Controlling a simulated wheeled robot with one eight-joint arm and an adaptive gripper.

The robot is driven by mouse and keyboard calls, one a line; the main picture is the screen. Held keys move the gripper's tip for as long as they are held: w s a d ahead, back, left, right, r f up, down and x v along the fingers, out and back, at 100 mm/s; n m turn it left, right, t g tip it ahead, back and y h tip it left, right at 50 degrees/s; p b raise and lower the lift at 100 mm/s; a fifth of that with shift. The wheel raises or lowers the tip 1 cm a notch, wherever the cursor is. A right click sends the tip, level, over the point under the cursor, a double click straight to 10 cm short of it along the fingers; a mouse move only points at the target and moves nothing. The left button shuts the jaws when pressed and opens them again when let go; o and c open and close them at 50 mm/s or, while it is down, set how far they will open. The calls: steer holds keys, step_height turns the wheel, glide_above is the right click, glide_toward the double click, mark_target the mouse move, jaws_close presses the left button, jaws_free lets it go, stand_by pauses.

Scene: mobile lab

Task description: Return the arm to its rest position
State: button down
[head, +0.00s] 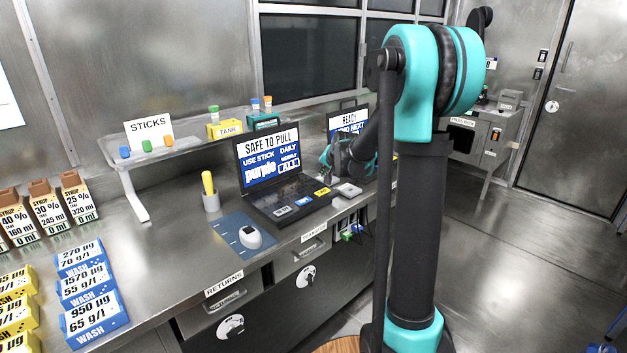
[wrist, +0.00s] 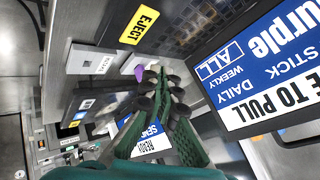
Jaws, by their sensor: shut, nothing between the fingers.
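My gripper (wrist: 162,82) shows in the wrist view with its green fingers together and nothing between them. A small purple piece (wrist: 140,73) shows just beside the fingertips; I cannot tell whether they touch it. In the head view my arm (head: 362,150) is bent down beside the right side of the open laptop (head: 283,196). The fingertips cannot be made out there. The laptop screen reads "SAFE TO PULL" and "purple"; it also shows in the wrist view (wrist: 262,62), close to the gripper.
A second screen (head: 347,120) stands behind my arm. A shelf (head: 190,141) holds coloured sticks and tank boxes. A blue mat (head: 232,228) with a white device lies left of the laptop. Syrup and wash boxes fill the counter's left end. The floor at right (head: 540,260) is mostly clear.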

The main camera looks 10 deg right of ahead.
steer(key=s+d+f+n+g, duration=0.1)
steer(key=s+f, duration=0.3)
steer(key=s, duration=0.9)
steer(key=s+d+f+n+g+h, duration=0.1)
steer(key=s+f+n+g, duration=0.1)
steer(key=s, duration=1.2)
steer(key=s+d+f+n+g, duration=0.1)
steer(key=s+f+n, duration=0.2)
steer(key=s, duration=1)
step_height(320, 180, down, 3)
steer(key=shift+s+d+r+n+g+h, duration=0.15)
steer(key=shift+d+n+g+h, duration=0.15)
steer(key=shift+d+h, duration=0.1)
